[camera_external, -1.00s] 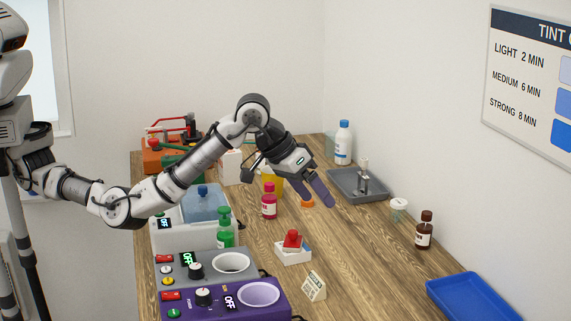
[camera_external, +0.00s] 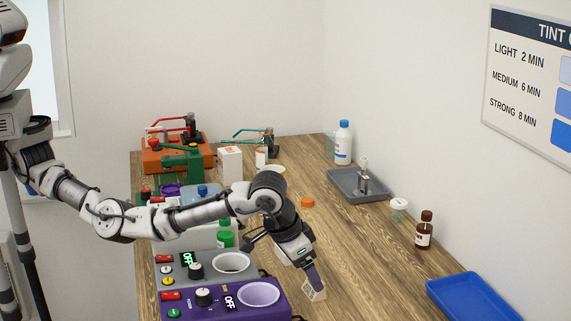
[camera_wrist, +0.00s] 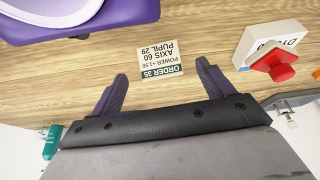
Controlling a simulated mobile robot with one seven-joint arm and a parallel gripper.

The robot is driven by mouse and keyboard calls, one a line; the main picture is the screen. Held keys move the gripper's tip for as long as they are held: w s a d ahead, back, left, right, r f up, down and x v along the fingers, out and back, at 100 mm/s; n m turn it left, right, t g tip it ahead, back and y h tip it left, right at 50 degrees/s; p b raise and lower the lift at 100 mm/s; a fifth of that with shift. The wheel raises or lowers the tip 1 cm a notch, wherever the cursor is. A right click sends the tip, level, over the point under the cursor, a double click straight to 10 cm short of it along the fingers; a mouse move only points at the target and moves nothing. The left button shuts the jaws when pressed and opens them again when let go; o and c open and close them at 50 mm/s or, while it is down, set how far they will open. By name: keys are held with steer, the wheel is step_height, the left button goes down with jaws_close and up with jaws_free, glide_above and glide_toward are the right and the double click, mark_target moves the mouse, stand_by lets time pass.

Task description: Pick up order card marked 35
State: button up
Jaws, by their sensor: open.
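The order card (camera_wrist: 160,63), white with a dark band reading ORDER 35, shows in the wrist view on the wood table, upside down in the picture. In the external view the card (camera_external: 309,295) is by the purple unit, partly hidden behind my fingers. My gripper (camera_external: 314,277) points down at the card. In the wrist view its two purple fingers are spread, with the card just ahead of and between the tips, and nothing is held.
The purple unit (camera_external: 219,309) with a round well is left of the card. A blue tray (camera_external: 470,300) lies at the right; the table between is clear.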

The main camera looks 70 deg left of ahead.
mark_target(309, 284)
steer(key=shift+p+x, duration=0.6)
steer(key=shift+x, duration=1.35)
steer(key=shift+s, duration=0.1)
steer(key=c, duration=1.1)
steer(key=shift+o, duration=0.2)
steer(key=shift+r, duration=0.1)
